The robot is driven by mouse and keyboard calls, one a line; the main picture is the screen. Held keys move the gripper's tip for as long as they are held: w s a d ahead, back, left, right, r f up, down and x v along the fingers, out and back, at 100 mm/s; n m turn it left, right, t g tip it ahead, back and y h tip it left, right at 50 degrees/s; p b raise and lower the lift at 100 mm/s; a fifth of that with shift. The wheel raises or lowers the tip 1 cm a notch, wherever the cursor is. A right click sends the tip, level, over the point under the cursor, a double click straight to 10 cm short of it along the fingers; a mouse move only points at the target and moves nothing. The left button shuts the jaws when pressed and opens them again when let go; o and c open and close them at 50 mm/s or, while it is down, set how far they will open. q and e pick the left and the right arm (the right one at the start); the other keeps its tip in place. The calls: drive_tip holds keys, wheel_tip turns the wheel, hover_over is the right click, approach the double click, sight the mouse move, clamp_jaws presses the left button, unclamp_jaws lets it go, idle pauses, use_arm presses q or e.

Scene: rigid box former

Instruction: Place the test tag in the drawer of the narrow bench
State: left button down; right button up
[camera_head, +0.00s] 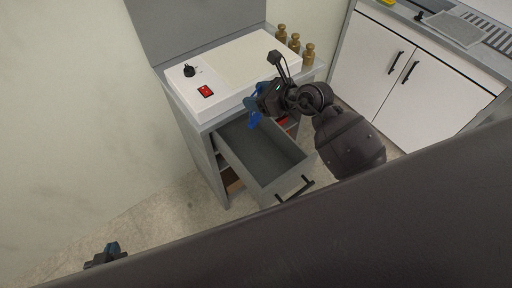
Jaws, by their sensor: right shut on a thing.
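The narrow bench (207,113) stands at centre with its grey drawer (266,160) pulled out; the part of the drawer floor that shows is bare. My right gripper (254,108) is over the back part of the drawer, close to the bench front. It is shut on a small bright blue thing, which looks like the test tag (256,119), hanging above the drawer. The fingers partly hide it. My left gripper (106,255) is low at the left, far from the bench, and only partly visible; its jaws cannot be made out.
On the bench top is a white unit (240,68) with a black knob and a red switch (205,91). Several brass weights (295,42) stand at its right edge. A red thing (284,122) shows beside the drawer. White cabinets (420,85) stand at right. Floor at left is clear.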

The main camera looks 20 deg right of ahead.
wheel_tip(320, 180, down, 19)
drive_tip(key=b, duration=0.3)
drive_tip(key=shift+b, duration=0.4)
drive_tip(key=shift+f, duration=0.2)
drive_tip(key=o, duration=1.1)
drive_tip(key=shift+c, duration=0.2)
drive_tip(key=shift+o, duration=0.2)
drive_tip(key=shift+r, duration=0.15)
